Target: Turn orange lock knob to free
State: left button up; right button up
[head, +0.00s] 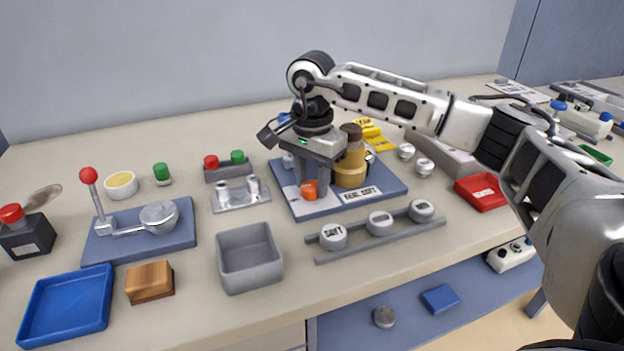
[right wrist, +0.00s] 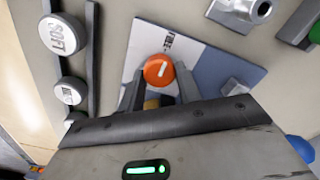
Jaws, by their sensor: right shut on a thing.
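The orange lock knob (head: 310,189) is on the blue-grey base plate (head: 385,189), in front of a brass-coloured cylinder (head: 351,167). In the right wrist view the knob (right wrist: 159,70) shows a white bar on its round face. My right gripper (head: 312,190) reaches down from above and is shut on the knob, with one finger on each side of it; the fingers also show in the right wrist view (right wrist: 160,92). A label with dark letters lies on the plate. My left gripper is in neither view.
A rail with several round silver weights (head: 381,222) lies in front of the plate. A grey bin (head: 249,258) stands to the front left and a red tray (head: 481,192) to the right. A lever unit (head: 140,232) is further left.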

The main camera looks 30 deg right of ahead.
aim_at(311, 185)
jog(key=shift+r, duration=0.15)
dwell(0.4)
jog(key=o, duration=1)
pick_arm(q)
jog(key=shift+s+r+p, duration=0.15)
jog(key=shift+p, duration=0.5)
pick_arm(e)
notch_tip(311, 185, up, 16)
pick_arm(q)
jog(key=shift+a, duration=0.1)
